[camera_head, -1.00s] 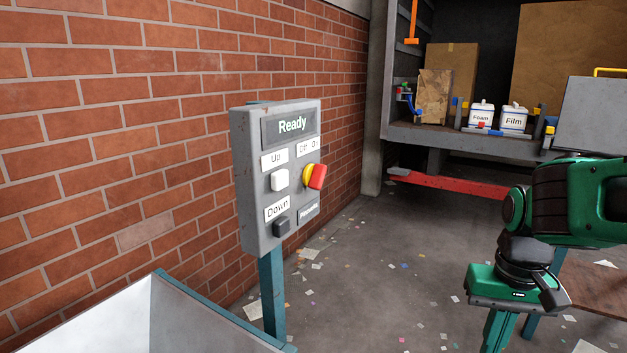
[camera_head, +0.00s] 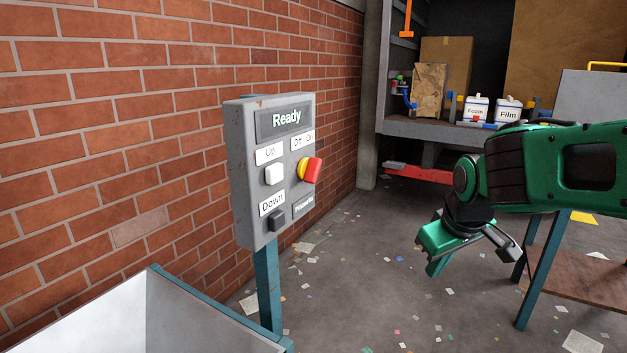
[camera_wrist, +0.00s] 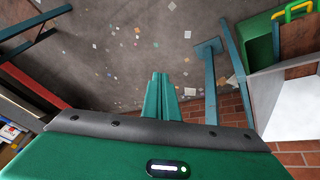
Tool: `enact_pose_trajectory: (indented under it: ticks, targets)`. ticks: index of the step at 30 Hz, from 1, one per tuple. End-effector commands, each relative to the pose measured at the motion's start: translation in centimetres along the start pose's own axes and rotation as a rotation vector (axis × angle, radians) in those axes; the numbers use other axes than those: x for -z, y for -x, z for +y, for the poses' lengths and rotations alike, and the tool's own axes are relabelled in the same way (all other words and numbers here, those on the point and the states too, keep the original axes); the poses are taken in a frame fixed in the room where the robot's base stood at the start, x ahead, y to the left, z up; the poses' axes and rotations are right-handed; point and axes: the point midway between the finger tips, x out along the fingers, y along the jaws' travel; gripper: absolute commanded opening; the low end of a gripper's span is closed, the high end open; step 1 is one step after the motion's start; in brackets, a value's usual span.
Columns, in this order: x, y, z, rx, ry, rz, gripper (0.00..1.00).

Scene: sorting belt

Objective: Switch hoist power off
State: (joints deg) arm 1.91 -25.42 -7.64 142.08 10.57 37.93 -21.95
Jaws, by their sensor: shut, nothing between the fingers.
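The hoist control box (camera_head: 243,180) is a grey panel on a teal post in front of the brick wall. Its display (camera_head: 286,120) reads "Ready". A red and yellow rotary switch (camera_head: 312,170) sits below an "Off On" label (camera_head: 303,140) on the right side. A white button (camera_head: 275,174) is under "Up" and a dark button (camera_head: 276,220) is by "Down". My gripper (camera_head: 434,266) is to the right of the box, apart from it, pointing down and left. In the wrist view its green fingers (camera_wrist: 160,97) are together and empty, over the floor.
A metal bin (camera_head: 200,320) stands at the lower left below the box. A shelf (camera_head: 430,130) with boxes and Foam and Film tubs is at the back. A teal-legged table (camera_head: 590,270) is at the right. Paper scraps litter the open floor between.

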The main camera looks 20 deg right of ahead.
Motion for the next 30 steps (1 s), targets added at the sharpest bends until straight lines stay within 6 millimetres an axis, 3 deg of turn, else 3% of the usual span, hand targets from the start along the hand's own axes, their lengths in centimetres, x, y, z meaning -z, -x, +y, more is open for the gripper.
enact_pose_trajectory:
  ticks: [1, 6, 9, 12, 18, 30]
  targets:
    - [3.1, 0.2, -0.9, -0.015, 0.112, 0.076, 0.00]
    - [13.0, 2.4, -4.8, -0.093, 0.468, 0.342, 0.00]
    - [17.8, 4.4, -7.7, -0.148, 0.644, 0.485, 0.00]
    - [21.4, 6.4, -10.5, -0.200, 0.780, 0.603, 0.00]
    - [24.9, 9.2, -13.9, -0.271, 0.923, 0.742, 0.00]
    - [25.5, 9.7, -14.3, -0.286, 0.946, 0.765, 0.00]
